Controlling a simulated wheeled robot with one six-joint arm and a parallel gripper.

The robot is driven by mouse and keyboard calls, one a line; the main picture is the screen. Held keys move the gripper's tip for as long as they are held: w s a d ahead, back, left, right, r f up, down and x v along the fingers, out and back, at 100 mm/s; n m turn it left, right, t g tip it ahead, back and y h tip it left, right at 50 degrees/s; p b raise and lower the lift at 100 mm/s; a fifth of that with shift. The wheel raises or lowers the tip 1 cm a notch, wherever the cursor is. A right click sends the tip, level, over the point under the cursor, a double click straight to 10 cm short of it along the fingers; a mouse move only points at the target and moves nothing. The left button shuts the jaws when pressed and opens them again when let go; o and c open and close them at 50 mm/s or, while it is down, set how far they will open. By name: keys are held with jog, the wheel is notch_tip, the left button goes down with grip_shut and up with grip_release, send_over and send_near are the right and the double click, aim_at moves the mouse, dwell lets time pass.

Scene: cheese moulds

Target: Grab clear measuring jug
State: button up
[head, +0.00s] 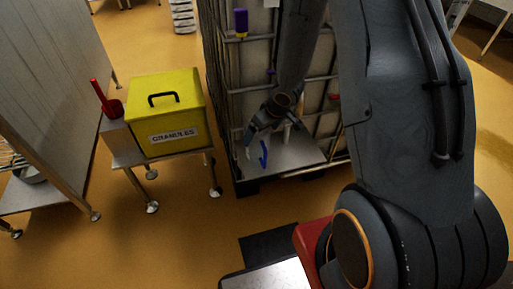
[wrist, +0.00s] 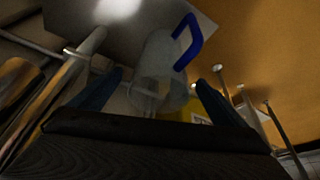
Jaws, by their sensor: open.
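The clear measuring jug (wrist: 158,68) is see-through with a blue handle. In the wrist view it lies ahead of and between the two fingers of my gripper (wrist: 150,92), its blue handle up and to the right. In the head view the jug (head: 254,151) is small, its blue handle the clearest part, just below my gripper (head: 257,135) over the metal shelf. My gripper is open, with a finger on either side of the jug in the wrist view. I cannot tell whether the fingers touch it.
A caged tank (head: 228,80) stands behind the metal shelf (head: 295,152); its bars are close to my arm. A yellow granules box (head: 168,105) sits on a small steel stand to the left, beside a red scoop (head: 110,105). Floor is free in front of the stand.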

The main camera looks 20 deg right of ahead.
jog(key=b+x, duration=0.1)
jog(key=x, duration=0.5)
jog(key=shift+w+a+r, duration=0.1)
jog(key=shift+a, duration=0.1)
jog(key=shift+c, duration=0.3)
jog(key=c, duration=1.1)
jog(key=shift+c, duration=0.2)
